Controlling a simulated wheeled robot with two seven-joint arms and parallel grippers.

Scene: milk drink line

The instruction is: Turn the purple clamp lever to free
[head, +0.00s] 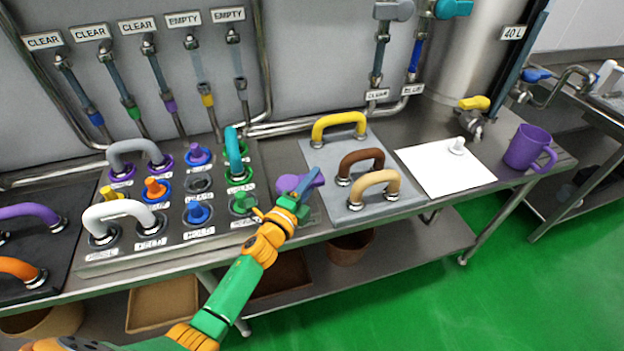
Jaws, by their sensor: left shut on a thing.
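The purple clamp lever (290,183) is at the right end of the grey port panel, near the front edge of the steel bench. My left gripper (304,190) reaches in from the lower left and is shut on the lever, covering part of it. The lever's mount and any marking beneath it are hidden by the gripper. My right gripper is not in the picture.
Left of the lever, the port panel (217,223) carries coloured caps and pipe bends. To the right, a grey mat (345,217) holds yellow, brown and tan bends. Farther right are a white sheet (425,180) and a purple mug (525,148).

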